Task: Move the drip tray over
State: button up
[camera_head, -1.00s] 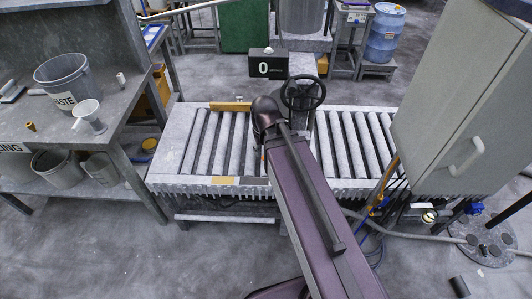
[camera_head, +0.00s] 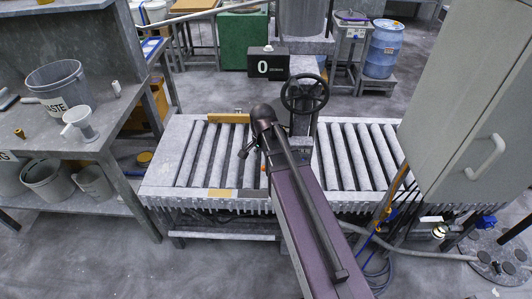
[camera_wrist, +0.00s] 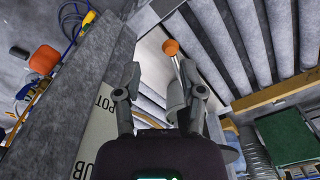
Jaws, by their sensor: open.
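My gripper (camera_wrist: 160,82) is open in the wrist view, with its two dark fingers apart. An orange knob (camera_wrist: 171,47) on a pale stem lies just beyond the fingertips; I cannot tell whether the stem touches the right finger. A pale panel with dark letters (camera_wrist: 105,120) is beside the left finger. I cannot single out the drip tray with certainty in either view. In the head view my gripper (camera_head: 246,150) is partly hidden by my arm, over the right part of the left roller bed (camera_head: 208,150).
A right roller bed (camera_head: 352,155) lies beyond a column with a black handwheel (camera_head: 304,94). A yellow-brown bar (camera_head: 228,118) edges the left bed. A grey cabinet (camera_head: 470,110) stands at right.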

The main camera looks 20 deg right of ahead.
aim_at(264, 167)
jog(key=w+m, duration=0.1)
jog(key=m, duration=0.1)
jog(key=w+d+m, duration=0.1)
jog(key=m, duration=0.1)
jog(key=shift+w, duration=0.2)
jog(key=shift+f, duration=0.15)
notch_tip(264, 167, down, 8)
jog(key=b, duration=0.8)
jog(key=c, duration=0.6)
